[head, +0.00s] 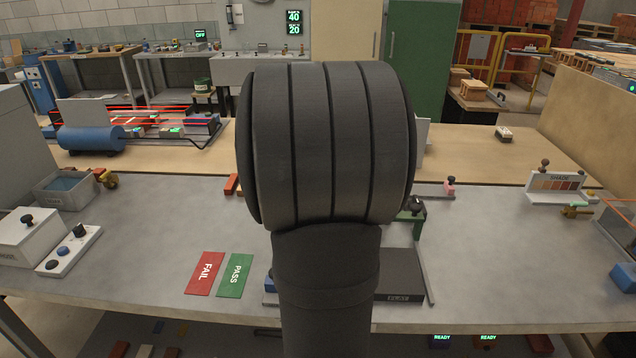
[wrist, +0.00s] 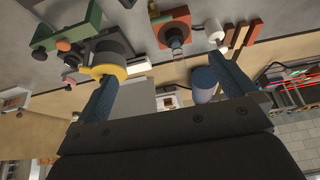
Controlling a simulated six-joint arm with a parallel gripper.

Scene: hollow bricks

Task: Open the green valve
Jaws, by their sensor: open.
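I cannot clearly make out a green valve. In the head view, a small brass valve (head: 576,211) sits at the right of the bench, with a handle that looks greenish; its colour is uncertain. Another brass valve (head: 108,179) with an orange-red part sits at the left beside a water-filled tray (head: 66,191). My gripper (wrist: 163,72) shows in the wrist view with its two blue fingers wide apart and nothing between them. It is above the bench, away from both brass valves. In the head view my dark arm hides the middle of the bench and the gripper.
The wrist view shows a green block (wrist: 66,28), a yellow ring (wrist: 107,71), a red block (wrist: 174,27), and a blue cylinder (wrist: 204,84).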

